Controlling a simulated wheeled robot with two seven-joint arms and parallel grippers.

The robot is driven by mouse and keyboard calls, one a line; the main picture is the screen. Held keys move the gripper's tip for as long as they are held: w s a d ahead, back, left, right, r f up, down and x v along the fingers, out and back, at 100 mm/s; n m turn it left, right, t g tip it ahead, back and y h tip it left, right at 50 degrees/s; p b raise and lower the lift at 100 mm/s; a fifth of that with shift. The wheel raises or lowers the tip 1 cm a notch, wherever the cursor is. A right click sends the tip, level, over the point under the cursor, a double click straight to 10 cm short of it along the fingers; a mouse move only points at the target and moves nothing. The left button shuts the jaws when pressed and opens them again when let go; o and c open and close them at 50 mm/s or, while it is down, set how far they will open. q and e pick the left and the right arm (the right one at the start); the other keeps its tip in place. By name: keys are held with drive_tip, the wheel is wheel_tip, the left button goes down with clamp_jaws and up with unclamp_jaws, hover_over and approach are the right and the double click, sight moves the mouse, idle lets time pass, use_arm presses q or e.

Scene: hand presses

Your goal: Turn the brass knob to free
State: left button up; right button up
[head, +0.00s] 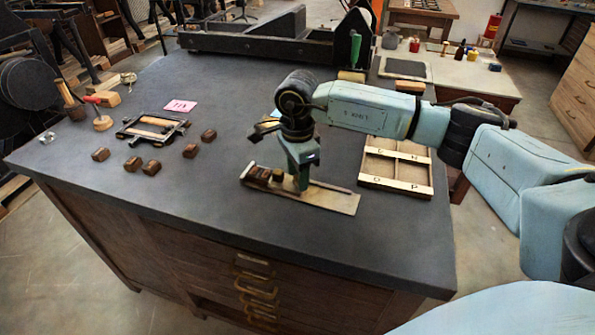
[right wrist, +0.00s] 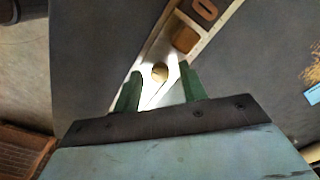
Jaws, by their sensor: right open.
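The brass knob (right wrist: 159,72) is a small round disc on a pale metal strip in the right wrist view. It lies between the fingertips of my right gripper (right wrist: 160,69), whose two green fingers are apart, with a gap on each side of the knob. In the head view my right gripper (head: 302,186) points down over the long flat plate (head: 335,200) near the table's front edge. A brown wooden block (head: 257,172) sits at the plate's left end. The knob is not clearly made out there, probably hidden by the gripper. My left gripper is not in view.
A lettered wooden tray (head: 395,185) lies right of the plate. A long dark press (head: 255,47) stands at the back.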

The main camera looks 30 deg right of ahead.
wheel_tip(320, 180, up, 13)
drive_tip(key=shift+r, duration=0.2)
idle(0.3)
idle(0.4)
